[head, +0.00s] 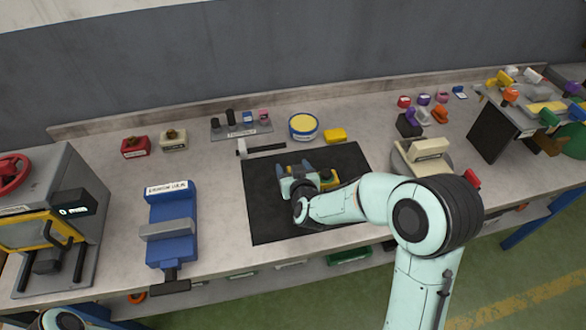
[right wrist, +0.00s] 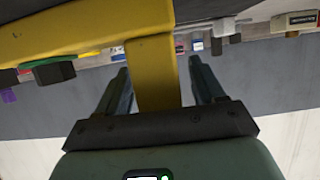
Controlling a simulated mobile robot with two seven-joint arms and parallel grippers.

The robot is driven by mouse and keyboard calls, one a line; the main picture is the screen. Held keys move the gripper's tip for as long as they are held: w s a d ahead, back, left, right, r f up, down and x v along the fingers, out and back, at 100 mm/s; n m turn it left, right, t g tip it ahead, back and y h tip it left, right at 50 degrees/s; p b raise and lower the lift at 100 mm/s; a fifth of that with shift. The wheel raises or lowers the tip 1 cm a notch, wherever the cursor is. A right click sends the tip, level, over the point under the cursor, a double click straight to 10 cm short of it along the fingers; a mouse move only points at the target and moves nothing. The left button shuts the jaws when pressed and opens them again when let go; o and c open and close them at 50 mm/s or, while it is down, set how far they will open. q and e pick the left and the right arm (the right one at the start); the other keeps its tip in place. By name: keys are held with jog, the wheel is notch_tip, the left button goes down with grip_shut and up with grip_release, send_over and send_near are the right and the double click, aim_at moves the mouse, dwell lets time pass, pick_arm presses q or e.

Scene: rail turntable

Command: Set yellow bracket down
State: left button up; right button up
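The yellow bracket (head: 328,179) is on or just above the black mat (head: 262,226) in the head view, partly hidden by my right gripper. In the right wrist view its yellow upright (right wrist: 157,75) stands between the two fingers, and its wide yellow arm (right wrist: 80,25) runs to the upper left. My right gripper (head: 296,170) is low over the mat. Its fingers, also in the right wrist view (right wrist: 160,88), stand apart with a narrow gap beside the upright. I cannot tell whether the bracket touches the mat. My left gripper is not seen.
A blue vise (head: 172,218) and a grey machine (head: 75,185) stand on the left. A round yellow-topped tin (head: 303,126) and a yellow block (head: 335,136) sit behind the mat. A cream device (head: 425,154) stands on the right. The mat's front left is clear.

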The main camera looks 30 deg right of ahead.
jog(key=shift+r, duration=0.25)
jog(key=v, duration=1.2)
jog(key=shift+a+f, duration=0.1)
jog(key=shift+f, duration=0.05)
